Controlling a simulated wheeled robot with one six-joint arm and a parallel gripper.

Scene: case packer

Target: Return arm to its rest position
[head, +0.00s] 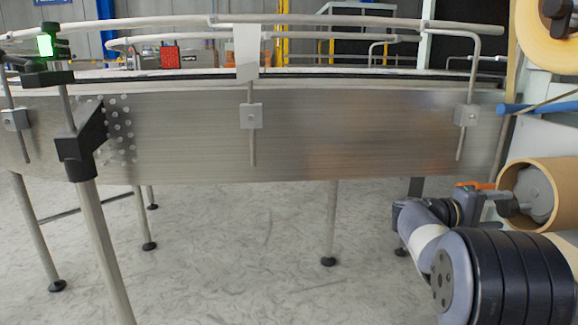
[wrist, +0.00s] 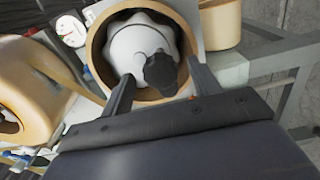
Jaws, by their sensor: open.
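My arm (head: 440,250) shows at the lower right of the head view, folded with its wrist reaching toward the tape roll at the right edge. In the wrist view my gripper (wrist: 163,85) has its two dark fingers spread apart with nothing held. Beyond and between the fingers is a brown tape roll (wrist: 97,48) with a white hub (wrist: 135,45) and a black knob (wrist: 161,70). Whether the fingers touch the roll I cannot tell. The same roll (head: 563,180) shows in the head view; its hub (head: 530,192) faces my wrist.
A steel conveyor (head: 300,135) on legs with guide rails crosses the head view. Another tape roll (head: 545,35) hangs at the upper right, near a blue bar (head: 535,108). A post with a black clamp (head: 82,148) stands at left. The floor (head: 230,260) left of my arm is open.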

